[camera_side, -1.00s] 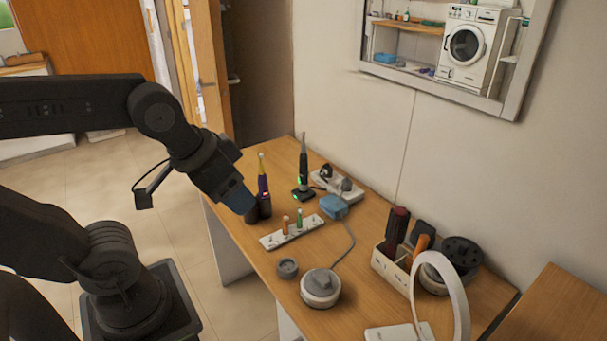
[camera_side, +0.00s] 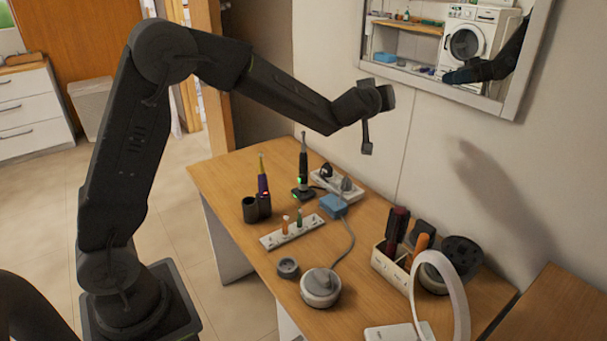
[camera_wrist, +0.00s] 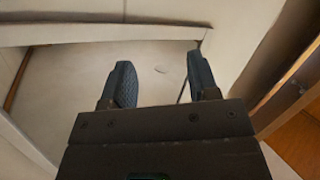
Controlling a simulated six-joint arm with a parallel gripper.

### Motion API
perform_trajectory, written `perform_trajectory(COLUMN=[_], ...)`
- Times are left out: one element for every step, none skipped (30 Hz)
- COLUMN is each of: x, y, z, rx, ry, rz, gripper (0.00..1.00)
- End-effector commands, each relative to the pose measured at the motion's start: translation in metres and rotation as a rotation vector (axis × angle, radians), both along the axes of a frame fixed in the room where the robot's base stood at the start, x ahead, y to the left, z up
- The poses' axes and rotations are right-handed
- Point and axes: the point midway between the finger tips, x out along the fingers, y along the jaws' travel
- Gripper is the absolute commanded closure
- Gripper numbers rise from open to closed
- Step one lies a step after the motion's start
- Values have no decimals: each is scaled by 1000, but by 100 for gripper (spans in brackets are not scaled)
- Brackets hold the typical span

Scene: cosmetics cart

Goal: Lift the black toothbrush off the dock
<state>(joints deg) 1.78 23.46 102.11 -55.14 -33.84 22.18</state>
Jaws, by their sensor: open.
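The black toothbrush (camera_side: 303,160) stands upright on its small black dock (camera_side: 303,195) near the back of the wooden table in the side view. A green light glows at its base. My gripper (camera_wrist: 160,82) is open and empty in the wrist view, its two dark fingers wide apart. In the side view my wrist is raised high, to the right of the toothbrush and well apart from it. Neither toothbrush nor dock shows in the wrist view.
A purple toothbrush (camera_side: 263,183) with a red light stands left of the dock, by a dark cup (camera_side: 250,210). A power strip (camera_side: 337,186) and blue box (camera_side: 333,206) lie to its right. A mirror (camera_side: 510,95) hangs behind.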

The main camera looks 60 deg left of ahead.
Motion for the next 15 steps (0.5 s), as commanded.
perform_trajectory(x=[13, 18, 22, 24, 25, 24, 22, 20, 14, 9, 4, -4, -9, -15, -21], y=[14, 24, 36, 45, 53, 64, 72, 79, 87, 92, 97, 102, 105, 107, 109], z=[-23, -34, -49, -62, -74, -92, -106, -119, -137, -150, -162, -177, -187, -196, -206], rx=[17, 31, 51, 68, 85, 113, 135, 158, 191, 214, 238, 268, 290, 311, 335], ry=[-1, -5, -7, -5, -2, 7, 17, 29, 47, 61, 78, 100, 115, 131, 150], rz=[88, 148, 226, 286, 347, 428, 490, 551, 630, 685, 738, 804, 848, 889, 934], gripper=[45, 45, 45, 45, 45, 45, 45, 45, 45, 45, 45, 45, 45, 45, 45])
